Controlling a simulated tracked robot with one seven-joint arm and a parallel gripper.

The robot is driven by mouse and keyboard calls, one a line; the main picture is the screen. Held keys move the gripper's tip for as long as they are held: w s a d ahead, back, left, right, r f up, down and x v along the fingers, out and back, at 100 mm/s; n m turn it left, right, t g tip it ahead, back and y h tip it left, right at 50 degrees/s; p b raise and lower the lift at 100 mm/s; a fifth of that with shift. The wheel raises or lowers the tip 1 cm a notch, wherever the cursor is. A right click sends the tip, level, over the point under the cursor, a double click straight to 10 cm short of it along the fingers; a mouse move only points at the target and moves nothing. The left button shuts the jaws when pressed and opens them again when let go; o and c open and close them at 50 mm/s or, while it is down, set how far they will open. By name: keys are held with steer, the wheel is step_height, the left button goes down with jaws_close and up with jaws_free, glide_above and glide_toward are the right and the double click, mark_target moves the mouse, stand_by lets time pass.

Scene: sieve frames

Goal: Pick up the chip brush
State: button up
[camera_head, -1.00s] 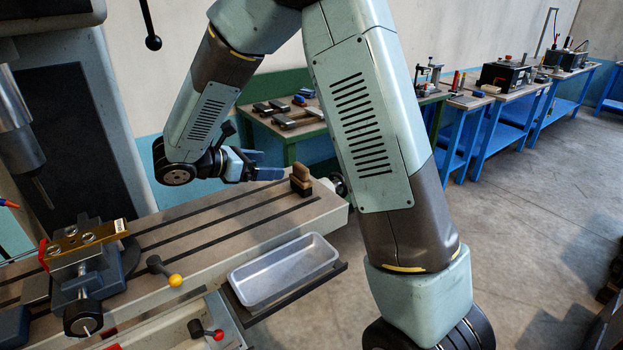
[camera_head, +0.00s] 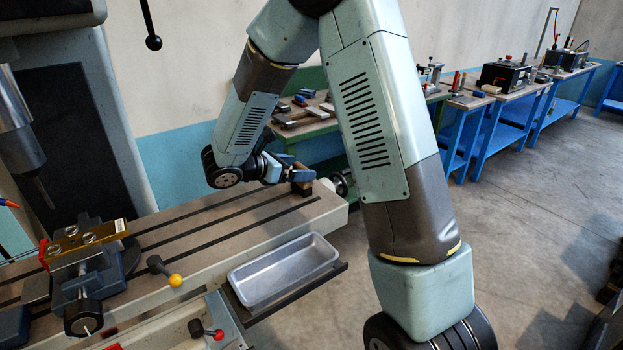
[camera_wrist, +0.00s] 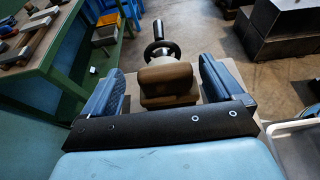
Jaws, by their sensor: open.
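The chip brush (camera_head: 303,187) stands at the far right end of the slotted machine table, with a brown wooden top over a darker lower part. In the wrist view my gripper (camera_wrist: 160,88) is open, with one finger on each side of the brush and gaps between. The brush's lower end is partly hidden.
The slotted machine table (camera_head: 215,236) carries a vise (camera_head: 85,262) at left. A metal tray (camera_head: 285,270) sits on a ledge in front. A handwheel (camera_wrist: 162,50) is just beyond the brush. A green bench (camera_head: 300,130) with tools stands behind.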

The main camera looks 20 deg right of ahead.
steer(key=shift+x, duration=1.75)
steer(key=shift+c, duration=0.2)
steer(key=c, duration=1.1)
